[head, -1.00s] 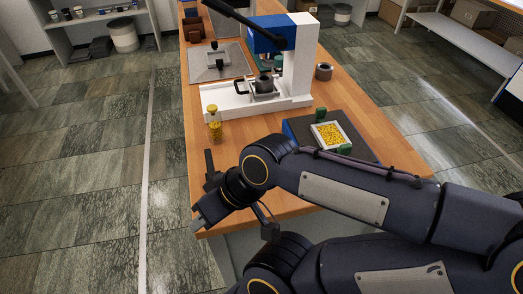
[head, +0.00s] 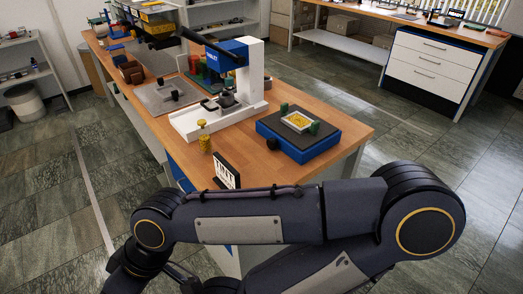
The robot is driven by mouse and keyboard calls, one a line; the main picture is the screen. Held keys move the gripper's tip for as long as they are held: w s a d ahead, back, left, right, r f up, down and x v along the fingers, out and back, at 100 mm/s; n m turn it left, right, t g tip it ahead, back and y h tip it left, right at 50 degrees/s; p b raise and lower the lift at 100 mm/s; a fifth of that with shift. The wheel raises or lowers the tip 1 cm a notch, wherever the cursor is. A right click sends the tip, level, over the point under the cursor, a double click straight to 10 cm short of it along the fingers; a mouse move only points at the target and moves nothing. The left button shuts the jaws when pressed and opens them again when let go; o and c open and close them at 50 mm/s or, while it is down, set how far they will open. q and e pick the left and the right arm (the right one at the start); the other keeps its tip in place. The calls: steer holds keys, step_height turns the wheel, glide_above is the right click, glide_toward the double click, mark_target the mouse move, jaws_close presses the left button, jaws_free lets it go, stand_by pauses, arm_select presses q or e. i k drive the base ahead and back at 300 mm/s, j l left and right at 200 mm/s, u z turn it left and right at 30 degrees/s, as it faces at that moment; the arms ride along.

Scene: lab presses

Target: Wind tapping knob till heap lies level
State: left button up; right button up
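A blue tapping box (head: 300,147) with a dark grey top stands at the right front of the wooden bench. A black round knob (head: 271,143) sits on its front left side. On top, a pale square tray (head: 285,122) between two green clamps holds a heap of yellow granules (head: 297,120); whether the heap is level is too small to tell. My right arm crosses the foreground from the right. Its gripper end (head: 160,280) is at the bottom edge, below and left of the knob and apart from it. Its fingers are not clear. My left gripper is not in view.
A white and blue lever press (head: 215,115) stands left of the box. A yellow jar (head: 204,137) and a small black-and-white sign (head: 226,170) stand near the bench's front left edge. Bare wood (head: 245,160) lies between jar and box.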

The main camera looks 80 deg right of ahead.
mark_target(272, 144)
steer(key=i+j+z, duration=0.1)
steer(key=i+z, duration=0.3)
steer(key=i+j+z, duration=0.3)
steer(key=i+z, duration=0.15)
steer(key=i, duration=0.15)
steer(key=i+l+z, duration=0.1)
steer(key=i+z, duration=0.15)
steer(key=z, duration=0.2)
steer(key=i+z, duration=0.3)
steer(key=z, duration=0.15)
steer(key=i+j+z, duration=0.1)
steer(key=i+z, duration=0.15)
steer(key=z, duration=0.2)
steer(key=i+j+z, duration=0.2)
steer(key=z, duration=0.2)
steer(key=i+j+z, duration=0.25)
steer(key=z, duration=0.2)
